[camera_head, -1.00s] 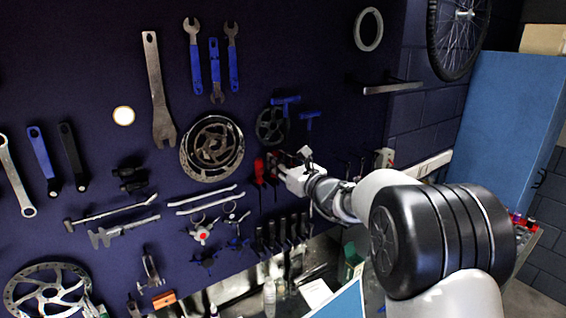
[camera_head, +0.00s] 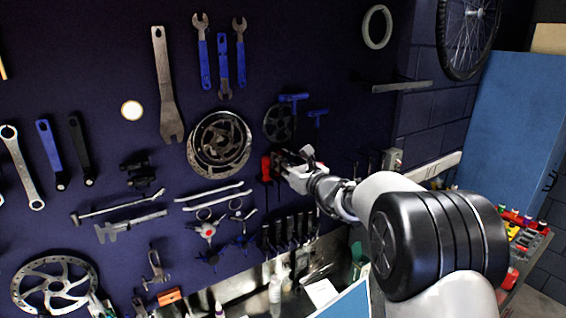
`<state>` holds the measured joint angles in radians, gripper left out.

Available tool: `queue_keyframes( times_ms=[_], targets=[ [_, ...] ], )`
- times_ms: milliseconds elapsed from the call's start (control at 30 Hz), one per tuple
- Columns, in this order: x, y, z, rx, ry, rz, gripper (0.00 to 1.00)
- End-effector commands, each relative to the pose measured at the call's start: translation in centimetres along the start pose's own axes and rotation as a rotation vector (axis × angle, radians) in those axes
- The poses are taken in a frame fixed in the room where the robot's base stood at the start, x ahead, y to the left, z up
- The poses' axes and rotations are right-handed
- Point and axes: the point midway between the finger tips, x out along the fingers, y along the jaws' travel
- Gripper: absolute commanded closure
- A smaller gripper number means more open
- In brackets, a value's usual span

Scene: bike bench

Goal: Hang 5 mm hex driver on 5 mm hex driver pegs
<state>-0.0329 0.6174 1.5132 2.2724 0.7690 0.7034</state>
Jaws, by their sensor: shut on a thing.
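My gripper (camera_head: 281,164) is against or just in front of the dark tool board, right of the large chainring. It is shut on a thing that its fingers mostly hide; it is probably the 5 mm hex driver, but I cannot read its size. A red-handled driver (camera_head: 266,168) shows upright at the left of the fingers, with its thin dark shaft pointing down. I cannot tell whether this red handle is the held one or hangs beside it. The pegs are hidden behind the gripper or too small to make out.
A row of dark-handled tools (camera_head: 290,230) hangs just below my gripper. Blue T-handle tools (camera_head: 294,98) and a dark round part (camera_head: 278,123) hang just above. The chainring (camera_head: 219,144) is to the left. A blue cabinet (camera_head: 510,130) stands at the right.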

Motion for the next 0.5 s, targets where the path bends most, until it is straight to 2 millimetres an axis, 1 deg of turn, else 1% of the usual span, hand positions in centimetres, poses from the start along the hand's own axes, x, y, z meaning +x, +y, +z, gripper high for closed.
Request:
queue_keyframes(
  times_ms=[167, 200, 500],
  targets=[
    [-0.01, -0.01, 0.05, 0.000, -0.001, 0.000, 1.00],
    [-0.01, -0.01, 0.05, 0.000, -0.001, 0.000, 0.78],
    [-0.01, 0.00, 0.01, 0.000, 0.000, 0.000, 0.58]
  ],
)
